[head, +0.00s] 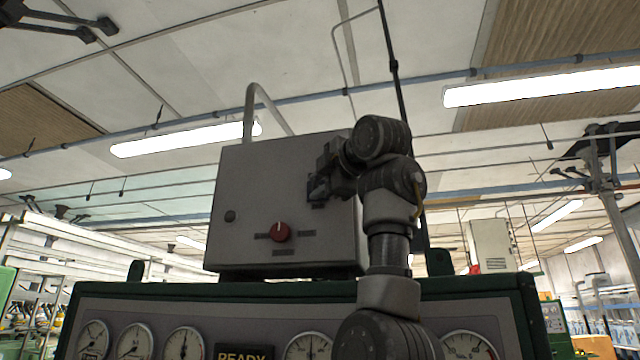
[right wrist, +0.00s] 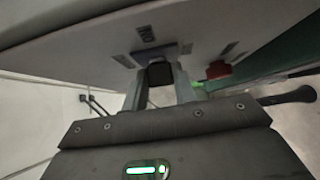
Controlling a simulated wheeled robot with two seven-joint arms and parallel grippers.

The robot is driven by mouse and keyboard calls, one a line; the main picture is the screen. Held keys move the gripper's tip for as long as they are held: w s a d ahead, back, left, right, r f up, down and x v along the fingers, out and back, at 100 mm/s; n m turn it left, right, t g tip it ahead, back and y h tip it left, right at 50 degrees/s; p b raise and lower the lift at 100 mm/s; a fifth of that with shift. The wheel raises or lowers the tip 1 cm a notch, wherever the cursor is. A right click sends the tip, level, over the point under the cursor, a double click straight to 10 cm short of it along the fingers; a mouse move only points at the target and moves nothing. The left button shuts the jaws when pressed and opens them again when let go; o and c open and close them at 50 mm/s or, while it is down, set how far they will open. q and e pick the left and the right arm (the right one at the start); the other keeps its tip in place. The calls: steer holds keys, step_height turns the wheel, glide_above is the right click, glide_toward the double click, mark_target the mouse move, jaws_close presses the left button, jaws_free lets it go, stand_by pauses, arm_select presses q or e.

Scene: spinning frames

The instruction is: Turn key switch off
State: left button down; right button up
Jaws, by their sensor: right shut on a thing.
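The grey control box (head: 285,180) stands on top of the green machine. My right gripper (head: 316,190) is at the upper right part of its front face. In the right wrist view my right gripper (right wrist: 160,85) has its two fingers on either side of a dark, blocky switch part (right wrist: 160,73), which looks like the key switch, and is shut on it. A small plate lies behind it on the panel. In the head view the gripper hides this part. I cannot tell which way the key is turned. My left gripper is not in view.
A red rotary knob (head: 280,232) sits below and left of my gripper; it also shows in the right wrist view (right wrist: 218,70). Gauges and a READY sign (head: 243,355) are on the green machine (head: 150,291) below.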

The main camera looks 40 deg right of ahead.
steer(key=o, duration=1)
steer(key=shift+w+a, duration=0.1)
steer(key=shift+c, duration=0.2)
steer(key=s+a+b, duration=0.2)
steer(key=s+b, duration=0.2)
steer(key=s, duration=0.6)
steer(key=shift+s+b, duration=0.35)
steer(key=shift+b, duration=0.05)
steer(key=shift+w, duration=0.1)
